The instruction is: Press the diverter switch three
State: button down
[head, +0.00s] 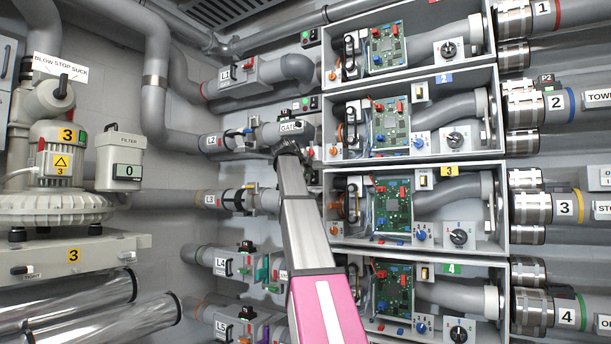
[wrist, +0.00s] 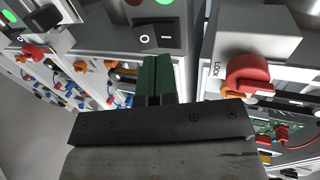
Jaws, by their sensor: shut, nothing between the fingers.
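In the wrist view, a black rocker switch (wrist: 156,38) marked O and a dash sits on a grey panel, below a green lamp and a dark red one. My gripper (wrist: 155,62) is shut and empty, its dark green fingertips overlapping the switch's lower edge; I cannot tell if they touch it. No number shows beside this switch. In the head view my gripper (head: 287,149) is near the GATE box, left of the open cabinets. The cabinet with the yellow 3 label (head: 449,170) is to its right. My arm hides part of the panels behind it.
A red knob (wrist: 247,75) marked LOCK stands right of my fingers in the wrist view. Cabinets with circuit boards (head: 393,204) fill the right in the head view. A blower (head: 57,160) and a filter box (head: 120,160) stand at left. Pipes run close around my arm.

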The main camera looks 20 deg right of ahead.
jog(key=v, duration=1)
jog(key=shift+r, duration=0.3)
